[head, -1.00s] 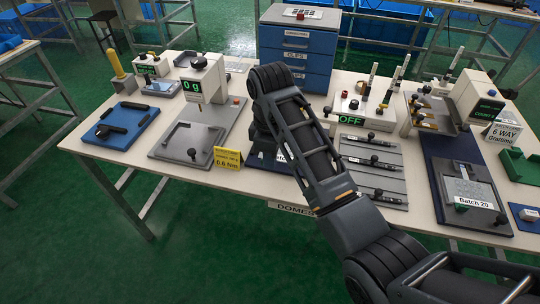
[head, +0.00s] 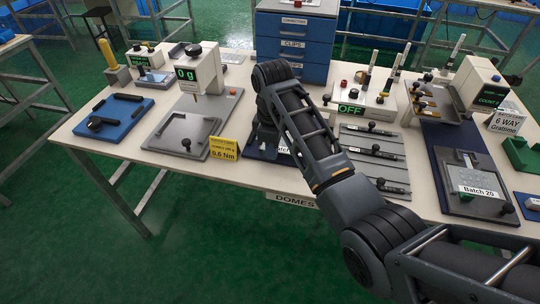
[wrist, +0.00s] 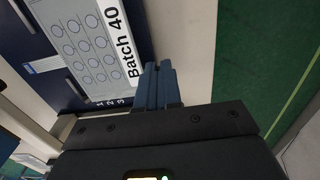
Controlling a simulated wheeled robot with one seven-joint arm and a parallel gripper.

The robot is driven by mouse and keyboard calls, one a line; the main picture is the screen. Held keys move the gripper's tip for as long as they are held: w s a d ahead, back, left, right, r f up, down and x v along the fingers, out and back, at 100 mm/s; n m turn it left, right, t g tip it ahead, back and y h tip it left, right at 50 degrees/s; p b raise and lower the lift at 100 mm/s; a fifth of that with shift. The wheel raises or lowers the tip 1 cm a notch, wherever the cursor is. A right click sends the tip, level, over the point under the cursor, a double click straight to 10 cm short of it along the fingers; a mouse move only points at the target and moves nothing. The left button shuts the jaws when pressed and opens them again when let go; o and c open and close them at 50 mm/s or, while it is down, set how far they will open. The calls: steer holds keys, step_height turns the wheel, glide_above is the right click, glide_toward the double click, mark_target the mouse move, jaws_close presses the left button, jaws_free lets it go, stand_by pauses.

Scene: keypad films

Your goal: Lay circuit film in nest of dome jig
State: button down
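In the wrist view, a pale silver film (wrist: 85,45) with rows of circles and a white "Batch 40" strip lies over a navy surface (wrist: 35,40). My gripper (wrist: 158,66) has its two blue fingers together, right of the strip's lower end. I see nothing clearly pinched between them. In the head view, my arm hides most of this film; part of its label (head: 282,146) shows. At the right, a grey plate (head: 466,166) carries a "Batch 20" label; which plate is the dome jig is unclear.
A press (head: 201,72) reading "0 g" stands behind the left grey plate, with a yellow sign (head: 223,148) beside it. A blue fixture (head: 115,115) is further left. Grey slats with knobs (head: 375,155) lie right of my arm. Blue drawers (head: 292,45) stand behind.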

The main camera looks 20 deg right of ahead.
steer(key=shift+w+d+b, duration=0.4)
steer(key=shift+w+d, duration=0.3)
steer(key=shift+w, duration=0.3)
steer(key=shift+w+d+f, duration=0.1)
steer(key=shift+f, duration=0.6)
steer(key=shift+f, duration=0.4)
steer(key=c, duration=1.2)
jaws_free()
steer(key=shift+c, duration=0.2)
steer(key=shift+r, duration=0.1)
